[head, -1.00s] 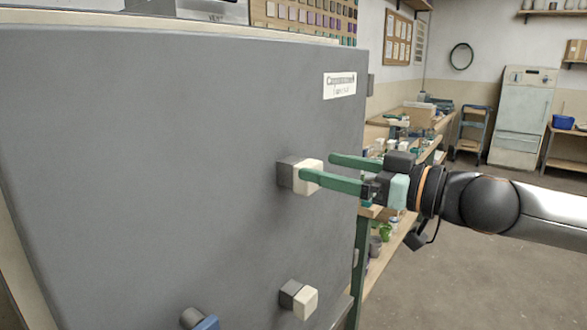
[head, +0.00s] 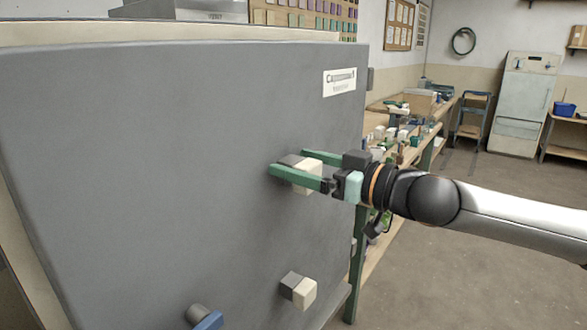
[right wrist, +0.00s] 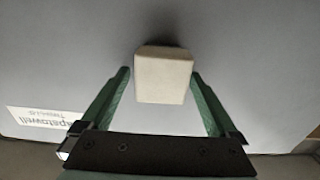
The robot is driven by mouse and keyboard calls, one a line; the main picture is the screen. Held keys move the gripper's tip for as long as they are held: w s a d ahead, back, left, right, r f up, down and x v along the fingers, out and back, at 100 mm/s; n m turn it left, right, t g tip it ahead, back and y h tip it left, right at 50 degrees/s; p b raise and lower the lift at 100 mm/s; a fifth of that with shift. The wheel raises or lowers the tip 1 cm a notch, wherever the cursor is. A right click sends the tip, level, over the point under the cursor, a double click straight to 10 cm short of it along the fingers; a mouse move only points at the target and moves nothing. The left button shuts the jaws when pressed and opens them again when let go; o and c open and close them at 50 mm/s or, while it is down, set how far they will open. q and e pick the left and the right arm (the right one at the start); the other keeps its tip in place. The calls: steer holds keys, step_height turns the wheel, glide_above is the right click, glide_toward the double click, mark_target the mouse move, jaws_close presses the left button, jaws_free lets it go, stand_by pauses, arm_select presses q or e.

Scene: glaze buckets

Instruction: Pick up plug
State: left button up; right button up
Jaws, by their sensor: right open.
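A cream, block-shaped plug (head: 311,166) with a dark grey inner part sticks out of the upper right of the large grey panel. Another plug (head: 304,294) like it sits lower down. My right gripper (head: 289,161) has green fingers and is open around the upper plug, one finger on each side. One finger covers part of this plug in the head view. In the right wrist view the plug (right wrist: 163,79) stands between the fingers, with a gap to each and a smaller one at the right finger. My left gripper is not in view.
The grey panel (head: 170,170) fills the left of the head view and carries a white label (head: 340,81). A blue-ended knob (head: 208,320) sticks out near its bottom. A cluttered workbench (head: 440,112) stands behind my right arm. Open floor lies to the right.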

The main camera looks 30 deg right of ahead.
steer(key=shift+c, duration=0.2)
jaws_close()
stand_by(0.5)
